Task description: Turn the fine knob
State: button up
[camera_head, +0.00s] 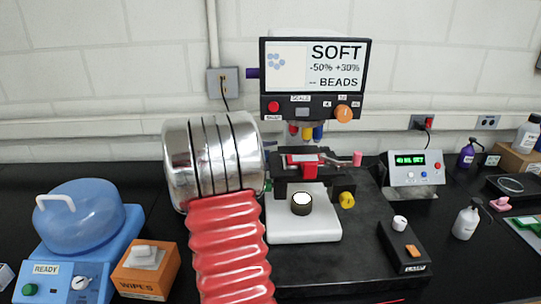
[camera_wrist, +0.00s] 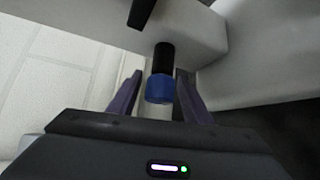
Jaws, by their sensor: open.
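No label shows which part is the fine knob. My gripper (camera_wrist: 159,74) is open, with one dark purple finger on each side of the blue knob. A gap shows left of the knob; the right finger is close to it, and I cannot tell whether it touches. In the head view my silver and red arm hides my gripper and this knob.
A blue centrifuge-like device (camera_head: 85,225) and a wipes box (camera_head: 146,270) stand at left, a control box (camera_head: 405,245) at right.

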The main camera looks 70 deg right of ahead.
jog(key=shift+d+f, duration=0.1)
jog(key=shift+d, duration=0.15)
jog(key=shift+c, duration=0.6)
jog(key=shift+s+a, duration=0.1)
jog(key=c, duration=0.9)
jog(key=shift+f, duration=0.1)
jog(key=shift+c, duration=0.2)
jog(key=shift+h, duration=0.3)
